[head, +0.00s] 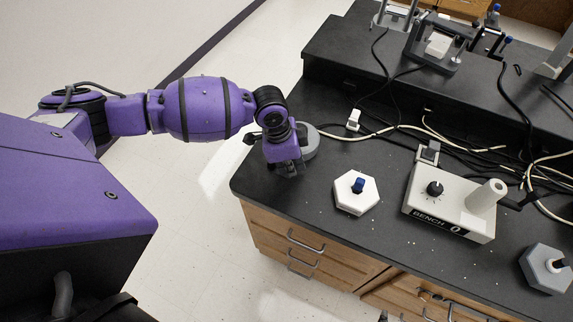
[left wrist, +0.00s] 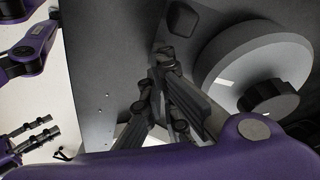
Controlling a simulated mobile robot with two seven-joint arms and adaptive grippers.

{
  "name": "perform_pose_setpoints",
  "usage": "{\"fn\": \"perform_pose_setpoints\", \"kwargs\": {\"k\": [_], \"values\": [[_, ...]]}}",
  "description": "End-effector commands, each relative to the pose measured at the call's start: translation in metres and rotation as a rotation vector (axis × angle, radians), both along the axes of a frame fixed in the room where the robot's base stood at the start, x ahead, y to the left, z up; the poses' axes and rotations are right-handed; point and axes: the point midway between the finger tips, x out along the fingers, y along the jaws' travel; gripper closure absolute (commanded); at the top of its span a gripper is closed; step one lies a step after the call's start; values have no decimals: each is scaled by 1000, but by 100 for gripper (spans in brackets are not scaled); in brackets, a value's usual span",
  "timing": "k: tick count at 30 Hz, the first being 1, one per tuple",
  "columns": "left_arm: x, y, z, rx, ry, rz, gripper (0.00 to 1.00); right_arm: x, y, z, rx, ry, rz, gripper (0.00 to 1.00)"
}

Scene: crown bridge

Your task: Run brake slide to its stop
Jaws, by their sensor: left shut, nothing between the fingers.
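My left gripper (head: 288,168) is over the left end of the black bench, beside a round grey device (head: 308,140). In the left wrist view, my left gripper's dark fingers (left wrist: 160,62) are shut and empty. The grey device (left wrist: 235,45) fills the right of that view, with a dark knob (left wrist: 268,98) on its face. A small black block (left wrist: 183,18) is close to the fingertips; I cannot tell whether they touch. I cannot say for sure which part is the brake slide. A purple part with two dark fingers (left wrist: 42,130) shows at far left, possibly my right gripper; its state is unclear.
A white hexagonal block with a blue knob (head: 358,185) stands right of the gripper. Beyond it are a white bench box (head: 440,222) and a grey hexagonal block (head: 535,275). Cables (head: 400,127) run along the raised shelf. Bare bench (head: 300,215) lies in front of the gripper.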

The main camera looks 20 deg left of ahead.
Motion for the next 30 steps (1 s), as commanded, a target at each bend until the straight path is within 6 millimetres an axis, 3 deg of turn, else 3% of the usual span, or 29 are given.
{"fn": "perform_pose_setpoints", "kwargs": {"k": [8, 30], "values": [[0, -4, 4, -1, -1, 1, 100, 4, 0, 6, 0, -11, 1, 60], [1, -4, 53, 0, -6, 1, 100, 41, 0, 55, -1, -104, 1, 60]]}}
